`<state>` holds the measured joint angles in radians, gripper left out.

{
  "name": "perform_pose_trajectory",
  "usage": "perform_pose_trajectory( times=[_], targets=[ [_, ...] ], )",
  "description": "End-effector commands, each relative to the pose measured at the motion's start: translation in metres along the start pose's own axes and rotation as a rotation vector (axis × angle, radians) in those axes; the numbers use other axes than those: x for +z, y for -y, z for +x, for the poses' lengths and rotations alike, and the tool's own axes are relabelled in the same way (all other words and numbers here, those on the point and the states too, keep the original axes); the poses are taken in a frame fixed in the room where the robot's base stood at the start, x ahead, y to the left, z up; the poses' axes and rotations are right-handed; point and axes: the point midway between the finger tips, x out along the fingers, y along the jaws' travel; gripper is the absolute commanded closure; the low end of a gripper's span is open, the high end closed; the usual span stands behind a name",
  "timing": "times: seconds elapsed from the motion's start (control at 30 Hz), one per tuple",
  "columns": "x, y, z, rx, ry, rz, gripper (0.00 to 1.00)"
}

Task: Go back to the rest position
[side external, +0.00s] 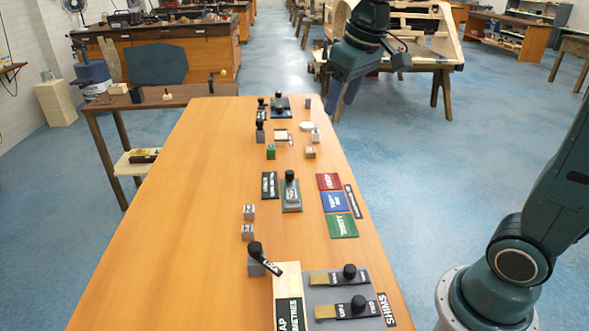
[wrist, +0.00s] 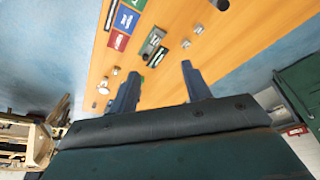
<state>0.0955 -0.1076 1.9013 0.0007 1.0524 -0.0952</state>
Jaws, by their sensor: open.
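My gripper (wrist: 157,88) is open and empty. In the wrist view its two dark fingers stand apart, with the tabletop behind them. In the side external view it shows as the dark gripper (side external: 346,95) at the top, raised beyond the right edge of the long wooden table (side external: 170,230). It touches nothing on the table. The far ends of the fingers are small and partly hard to make out in the side external view.
The table carries red (side external: 329,181), blue (side external: 335,201) and green (side external: 341,226) mats, a black-knobbed block (side external: 291,196), small grey blocks (side external: 248,232) and a shims tray (side external: 345,280). Small parts stand at the far end. The table's left side is clear. A wooden frame (side external: 420,40) stands behind.

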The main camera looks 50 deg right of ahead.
Motion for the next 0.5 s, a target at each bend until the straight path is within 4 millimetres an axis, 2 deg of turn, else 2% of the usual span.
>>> perform_pose_trajectory(
  times=[0.2, 0.5],
  targets=[
    [0.048, 0.013, -0.015, -0.004, -0.052, -0.001, 0.52],
    [0.114, 0.025, -0.02, -0.012, -0.121, 0.001, 0.52]
  ],
)
